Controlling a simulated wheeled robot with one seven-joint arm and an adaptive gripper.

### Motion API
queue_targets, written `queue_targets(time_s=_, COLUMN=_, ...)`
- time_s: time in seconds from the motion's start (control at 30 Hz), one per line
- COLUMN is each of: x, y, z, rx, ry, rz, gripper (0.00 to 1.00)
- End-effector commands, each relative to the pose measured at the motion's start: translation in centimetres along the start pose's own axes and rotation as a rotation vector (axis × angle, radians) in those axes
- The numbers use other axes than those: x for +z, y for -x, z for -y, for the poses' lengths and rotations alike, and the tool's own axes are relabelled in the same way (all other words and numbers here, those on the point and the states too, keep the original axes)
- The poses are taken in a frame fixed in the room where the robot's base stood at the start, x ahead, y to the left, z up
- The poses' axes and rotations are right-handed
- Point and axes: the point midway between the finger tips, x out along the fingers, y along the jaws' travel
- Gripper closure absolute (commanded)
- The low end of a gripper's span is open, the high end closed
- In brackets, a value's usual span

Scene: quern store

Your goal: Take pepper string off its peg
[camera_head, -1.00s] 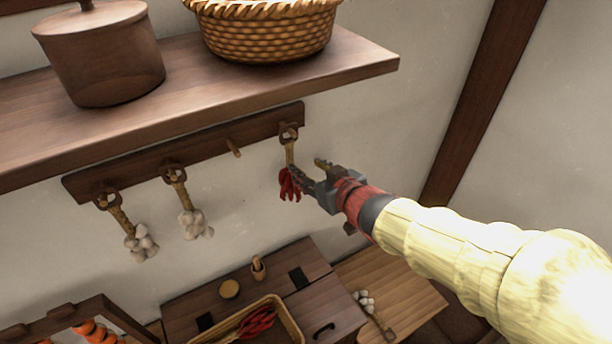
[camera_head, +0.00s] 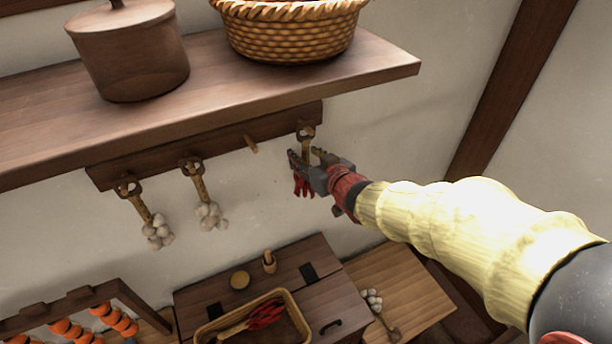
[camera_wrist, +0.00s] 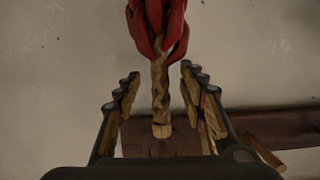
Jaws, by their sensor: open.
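The pepper string (camera_head: 303,187), red peppers below a tan braided stem, hangs from the right end of the dark peg rail (camera_head: 222,143). Its loop (camera_head: 306,132) is around the rightmost peg. My gripper (camera_head: 307,157) is open at the braid, just above the peppers, and partly hides them. The wrist view looks upside down: red peppers (camera_wrist: 158,28) at the top, the braid (camera_wrist: 160,92) running down between the open fingers (camera_wrist: 160,78), with a gap on each side.
Two garlic strings (camera_head: 157,232) (camera_head: 211,215) hang to the left, with a bare peg (camera_head: 251,144) between them and the peppers. A shelf (camera_head: 225,85) with a pot (camera_head: 130,55) and basket (camera_head: 290,32) overhangs the rail. Below stands a chest (camera_head: 330,280) with a tray (camera_head: 205,331).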

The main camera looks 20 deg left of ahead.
Motion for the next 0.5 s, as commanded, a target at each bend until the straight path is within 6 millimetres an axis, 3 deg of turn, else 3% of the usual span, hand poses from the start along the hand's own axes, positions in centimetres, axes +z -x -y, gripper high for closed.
queue_targets(time_s=0.17, x=0.04, y=0.01, z=0.00, rx=0.000, ry=0.000, rz=0.000, gripper=0.60)
queue_targets(time_s=0.5, x=0.05, y=0.03, z=-0.01, rx=0.000, ry=0.000, rz=0.001, gripper=0.79)
